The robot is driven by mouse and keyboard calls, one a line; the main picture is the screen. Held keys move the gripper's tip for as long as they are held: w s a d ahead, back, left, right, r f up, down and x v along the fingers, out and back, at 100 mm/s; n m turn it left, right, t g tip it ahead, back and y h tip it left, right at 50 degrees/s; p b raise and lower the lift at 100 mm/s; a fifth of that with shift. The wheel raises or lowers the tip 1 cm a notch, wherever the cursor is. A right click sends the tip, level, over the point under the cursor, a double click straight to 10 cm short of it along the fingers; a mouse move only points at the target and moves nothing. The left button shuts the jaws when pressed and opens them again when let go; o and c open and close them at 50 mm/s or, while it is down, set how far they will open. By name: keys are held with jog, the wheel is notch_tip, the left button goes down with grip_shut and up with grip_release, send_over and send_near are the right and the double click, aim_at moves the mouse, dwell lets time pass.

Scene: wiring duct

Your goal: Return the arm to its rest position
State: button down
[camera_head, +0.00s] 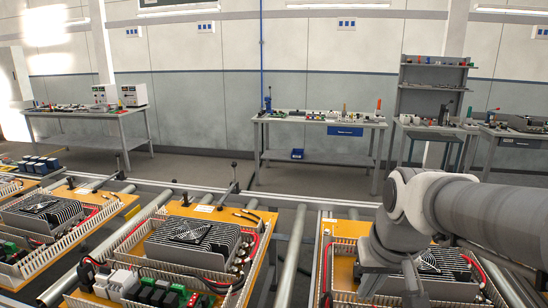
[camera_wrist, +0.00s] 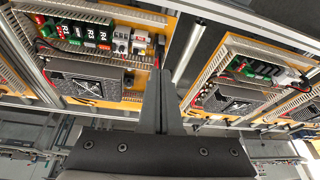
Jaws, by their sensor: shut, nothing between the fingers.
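My arm (camera_head: 420,210) reaches in from the right edge of the head view and bends downward over the right-hand orange panel. In the wrist view my gripper (camera_wrist: 163,75) is shut, its two fingers together with nothing between them. The fingertips appear in front of the gap between two orange panels. In the head view the lower end of the arm hides part of the right panel, and the fingertips cannot be made out clearly.
Orange panels (camera_head: 262,222) with wiring ducts, finned heat sinks (camera_head: 195,238) and coloured modules stand on a roller conveyor (camera_head: 291,255). Small upright levers (camera_head: 233,172) stand along its far rail. Workbenches (camera_head: 320,120) and a shelf (camera_head: 433,75) stand beyond, with open floor between.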

jog(key=s+a+r+t, duration=0.1)
jog(key=s+a, duration=0.1)
jog(key=s, duration=0.8)
jog(key=shift+r+n+t, duration=0.35)
jog(key=shift+n+t, duration=0.05)
